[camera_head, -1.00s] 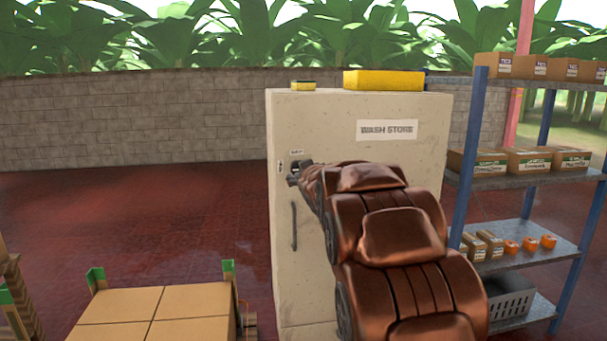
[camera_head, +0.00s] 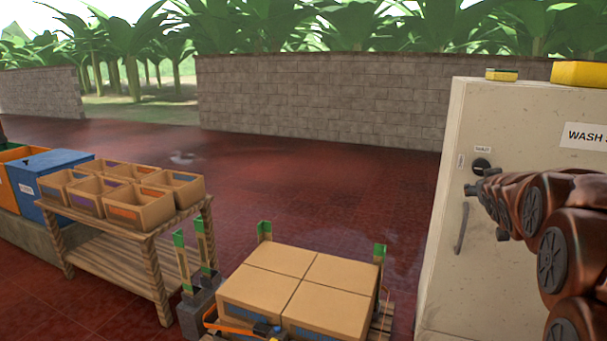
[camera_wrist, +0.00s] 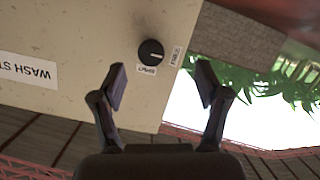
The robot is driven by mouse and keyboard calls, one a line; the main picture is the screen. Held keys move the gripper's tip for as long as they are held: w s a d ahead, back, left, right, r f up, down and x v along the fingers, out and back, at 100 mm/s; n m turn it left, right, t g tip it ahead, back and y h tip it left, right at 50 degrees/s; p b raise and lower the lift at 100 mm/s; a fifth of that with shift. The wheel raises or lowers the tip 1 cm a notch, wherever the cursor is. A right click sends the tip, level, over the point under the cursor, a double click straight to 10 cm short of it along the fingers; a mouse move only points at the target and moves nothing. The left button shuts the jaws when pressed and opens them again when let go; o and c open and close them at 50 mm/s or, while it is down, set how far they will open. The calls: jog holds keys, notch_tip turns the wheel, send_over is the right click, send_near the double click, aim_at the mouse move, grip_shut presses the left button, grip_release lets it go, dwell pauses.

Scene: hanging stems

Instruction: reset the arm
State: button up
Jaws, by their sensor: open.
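My arm reaches in from the right in the head view, in front of a cream cabinet (camera_head: 505,115) marked "WASH S…". My gripper (camera_head: 478,188) is small there, just below the cabinet's dark round knob (camera_head: 481,165). In the wrist view my gripper (camera_wrist: 162,84) is open, with two dark fingers spread wide and nothing between them. The knob (camera_wrist: 151,52) shows beyond the fingertips with small labels beside it. The view is upside down, and no contact between fingers and cabinet shows.
A long handle (camera_head: 461,228) is on the cabinet below the knob. A pallet load of cardboard boxes (camera_head: 285,280) stands left of the cabinet. Farther left are a wooden table (camera_head: 150,240) with open boxes and a blue bin (camera_head: 50,175). Red floor (camera_head: 320,190) lies clear behind.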

jog(key=s+a+f+g+y, duration=0.1)
jog(key=s+a+f+g, duration=0.3)
jog(key=s+a+f, duration=0.45)
jog(key=s+a+f+g+y, duration=0.25)
jog(key=s+a+f, duration=0.25)
jog(key=s, duration=0.6)
jog(key=s+a+f+g+y, duration=0.1)
jog(key=s+a+f+g, duration=0.3)
jog(key=s+a+f, duration=0.45)
jog(key=s+a+f+n+g+y, duration=0.1)
jog(key=s+a+g, duration=0.2)
jog(key=s, duration=0.7)
jog(key=s+a+f+g+y, duration=0.1)
jog(key=s+a+g, duration=0.15)
jog(key=s, duration=0.75)
jog(key=s+p+v, duration=0.3)
jog(key=p+v, duration=1)
jog(key=v, duration=0.1)
jog(key=shift+w+a+r+t+p, duration=0.15)
jog(key=shift+w+r+t+p, duration=0.15)
jog(key=shift+r, duration=0.25)
